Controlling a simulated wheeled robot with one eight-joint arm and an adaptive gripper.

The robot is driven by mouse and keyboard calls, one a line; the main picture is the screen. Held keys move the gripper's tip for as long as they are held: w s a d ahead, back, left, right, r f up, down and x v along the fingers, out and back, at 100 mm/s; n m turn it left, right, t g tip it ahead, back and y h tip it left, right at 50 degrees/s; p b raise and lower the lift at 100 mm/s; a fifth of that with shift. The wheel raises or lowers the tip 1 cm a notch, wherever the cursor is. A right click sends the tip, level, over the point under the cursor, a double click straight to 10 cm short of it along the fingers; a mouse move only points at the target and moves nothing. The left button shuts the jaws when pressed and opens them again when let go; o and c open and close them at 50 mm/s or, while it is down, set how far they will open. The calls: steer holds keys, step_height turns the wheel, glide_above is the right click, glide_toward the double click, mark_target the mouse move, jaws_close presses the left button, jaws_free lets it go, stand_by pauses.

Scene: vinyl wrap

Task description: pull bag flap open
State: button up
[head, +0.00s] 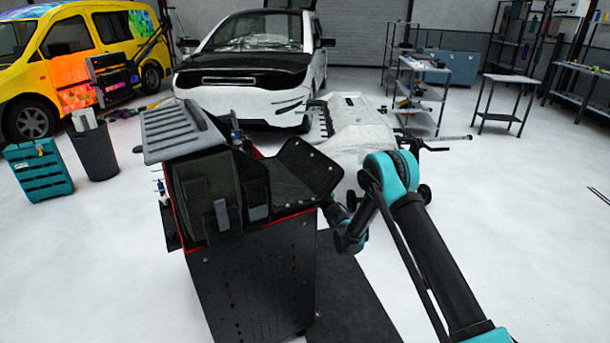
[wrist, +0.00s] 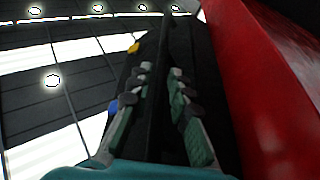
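A dark tool bag (head: 208,190) sits on a black cart with red edges. Its dark flap (head: 300,178) leans out at the right side of the bag. My gripper (head: 347,232) is low by the flap's right edge in the head view, where its fingertips are hidden. In the wrist view my gripper (wrist: 160,72) has its teal-padded fingers on either side of a dark strip, which looks like the flap. I cannot tell whether the pads press on it. A red surface (wrist: 262,85) is close on the right in the wrist view.
A grey ridged lid or tray (head: 180,130) lies at the bag's back left. The black cart body (head: 255,275) stands below. A grey bin (head: 93,152) and teal crate (head: 38,168) are at the left. A white car stands behind. The floor at the right is mostly clear.

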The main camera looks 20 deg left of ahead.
mark_target(289, 176)
jaws_close()
steer(key=shift+r, duration=0.1)
steer(key=shift+r+n, duration=0.4)
steer(key=shift+r, duration=0.1)
steer(key=r+n+g, duration=0.1)
steer(key=r+n, duration=0.1)
steer(key=r, duration=0.1)
steer(key=r+n+g, duration=0.1)
steer(key=r+n, duration=0.1)
steer(key=r, duration=0.1)
steer(key=s+a+r+n+g+y, duration=0.1)
steer(key=r+n, duration=0.1)
steer(key=r, duration=0.1)
steer(key=s+a+r+n+g, duration=0.3)
steer(key=s+a+r+n, duration=0.1)
steer(key=r+n, duration=0.3)
steer(key=shift+s+r+n, duration=0.4)
steer(key=shift+s+r, duration=0.3)
steer(key=shift+r, duration=0.65)
steer(key=shift+a, duration=0.1)
